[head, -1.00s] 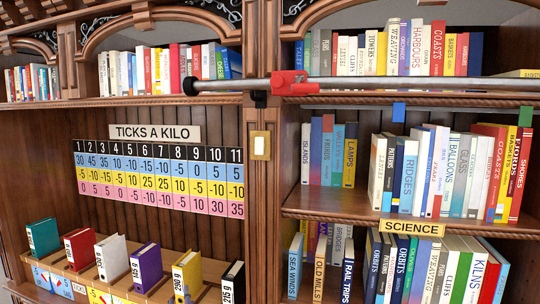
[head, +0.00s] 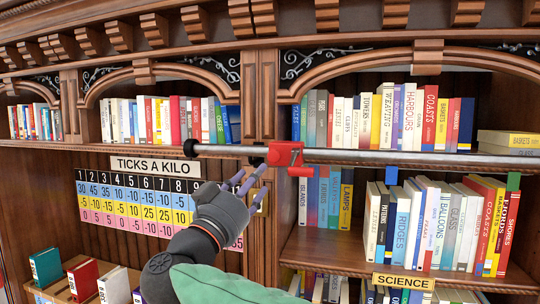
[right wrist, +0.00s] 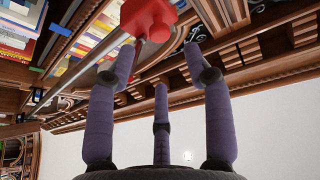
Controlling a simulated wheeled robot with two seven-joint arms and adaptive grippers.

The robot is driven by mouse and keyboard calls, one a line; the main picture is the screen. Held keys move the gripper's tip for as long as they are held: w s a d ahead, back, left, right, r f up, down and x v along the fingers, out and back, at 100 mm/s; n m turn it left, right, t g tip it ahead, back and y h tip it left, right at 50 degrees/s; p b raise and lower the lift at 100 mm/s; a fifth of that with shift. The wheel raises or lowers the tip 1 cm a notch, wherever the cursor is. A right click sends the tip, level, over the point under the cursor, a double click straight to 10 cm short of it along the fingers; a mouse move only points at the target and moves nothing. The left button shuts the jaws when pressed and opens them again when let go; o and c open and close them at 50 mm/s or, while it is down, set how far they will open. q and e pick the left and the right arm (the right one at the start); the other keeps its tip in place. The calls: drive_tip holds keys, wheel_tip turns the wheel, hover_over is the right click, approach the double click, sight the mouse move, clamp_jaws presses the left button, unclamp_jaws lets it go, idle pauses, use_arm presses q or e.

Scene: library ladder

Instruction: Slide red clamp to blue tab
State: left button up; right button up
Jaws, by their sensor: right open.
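The red clamp (head: 287,155) sits on a grey horizontal rail (head: 400,158) in front of the bookcase's central post. A blue tab (head: 391,176) hangs on the shelf edge to the right of the clamp, just below the rail. My right gripper (head: 246,180) is open and empty, with its purple fingers spread just below and left of the clamp. In the right wrist view, the clamp (right wrist: 148,17) is beyond the fingertips of the gripper (right wrist: 155,62), with no clear contact. My left gripper is not in view.
A green tab (head: 514,181) is farther right on the same shelf edge. The rail has a black end at the left and a black support near the post. Books (head: 440,225) fill the shelves behind the rail. A number chart (head: 125,200) hangs at the left.

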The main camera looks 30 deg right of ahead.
sight(272, 159)
drive_tip(key=p+x, duration=0.2)
drive_tip(key=x, duration=0.6)
drive_tip(key=shift+w+d+r, duration=0.1)
drive_tip(key=shift+d+r, duration=0.05)
drive_tip(key=shift+d, duration=0.15)
clamp_jaws()
